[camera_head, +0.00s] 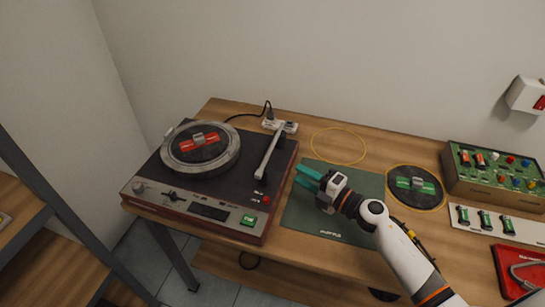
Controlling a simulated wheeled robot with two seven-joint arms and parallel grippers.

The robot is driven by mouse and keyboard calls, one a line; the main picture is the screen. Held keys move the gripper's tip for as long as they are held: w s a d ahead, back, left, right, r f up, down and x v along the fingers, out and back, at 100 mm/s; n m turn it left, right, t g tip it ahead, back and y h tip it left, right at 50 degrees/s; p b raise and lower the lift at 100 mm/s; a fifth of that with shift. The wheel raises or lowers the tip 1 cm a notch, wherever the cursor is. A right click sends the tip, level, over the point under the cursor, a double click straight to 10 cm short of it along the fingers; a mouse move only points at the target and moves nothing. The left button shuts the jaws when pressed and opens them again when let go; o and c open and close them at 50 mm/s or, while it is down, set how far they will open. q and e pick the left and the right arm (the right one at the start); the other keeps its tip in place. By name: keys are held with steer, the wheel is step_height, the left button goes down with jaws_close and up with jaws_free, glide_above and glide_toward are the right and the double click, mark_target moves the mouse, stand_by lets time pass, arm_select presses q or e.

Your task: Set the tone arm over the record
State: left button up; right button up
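The turntable (185,205) stands on the left part of the wooden table. A dark record (187,155) with a red label piece lies on its round platter (230,158). The grey tone arm (268,155) lies along the right side of the deck, beside the platter and not over the record. My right gripper (301,178) has teal fingers that look parted, with nothing seen between them. It is over the dark green mat, right of the tone arm and apart from it. My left gripper is not in view.
The green mat (300,215) lies right of the turntable. A second record (428,199) with a green label lies beyond my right wrist. A component box (460,190), battery strip (510,230) and red tray (508,285) fill the right side. A power strip (290,126) sits behind.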

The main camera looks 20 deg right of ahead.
mark_target(271, 148)
steer(key=p+x, duration=0.1)
steer(key=x, duration=1)
jaws_close()
